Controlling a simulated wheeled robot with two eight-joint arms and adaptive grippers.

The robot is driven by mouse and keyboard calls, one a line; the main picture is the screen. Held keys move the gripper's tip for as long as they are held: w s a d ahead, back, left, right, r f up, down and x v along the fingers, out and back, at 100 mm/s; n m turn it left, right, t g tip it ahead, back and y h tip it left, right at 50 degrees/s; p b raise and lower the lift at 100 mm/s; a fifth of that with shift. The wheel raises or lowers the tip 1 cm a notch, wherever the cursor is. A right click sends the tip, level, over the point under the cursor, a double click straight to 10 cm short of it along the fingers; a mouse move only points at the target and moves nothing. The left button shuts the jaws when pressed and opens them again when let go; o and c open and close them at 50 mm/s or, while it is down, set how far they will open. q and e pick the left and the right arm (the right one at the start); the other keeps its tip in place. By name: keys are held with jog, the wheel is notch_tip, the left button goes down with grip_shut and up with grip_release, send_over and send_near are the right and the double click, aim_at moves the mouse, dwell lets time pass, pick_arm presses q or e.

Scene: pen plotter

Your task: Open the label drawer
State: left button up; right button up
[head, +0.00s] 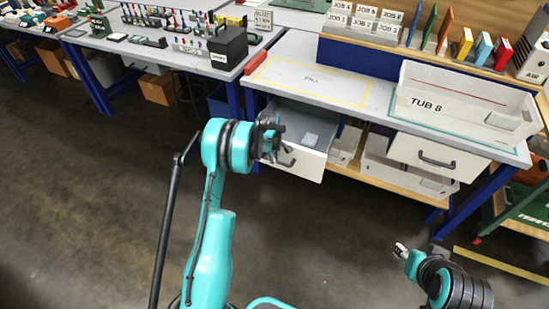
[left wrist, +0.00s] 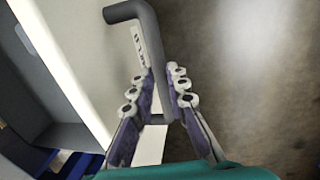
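In the left wrist view, the two fingers of my left gripper (left wrist: 163,92) close on either side of the handle bar (left wrist: 146,15). A small label with unreadable letters (left wrist: 139,44) is on the drawer front beside the handle. My right gripper (head: 400,249) is low at the right, away from the bench; its fingers are too small to read.
A second drawer (head: 438,158) with a dark handle is shut on the right, below a tub marked TUB 8 (head: 460,105). A lower shelf (head: 400,178) holds pale bins. The floor in front of the open drawer is clear.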

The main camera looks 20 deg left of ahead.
pick_arm(q)
jog(key=o, duration=0.4)
jog(key=shift+o, duration=0.2)
jog(key=shift+r, duration=0.1)
notch_tip(320, 180, up, 12)
jog(key=s, duration=0.2)
jog(key=shift+f, duration=0.2)
jog(key=shift+s, duration=0.1)
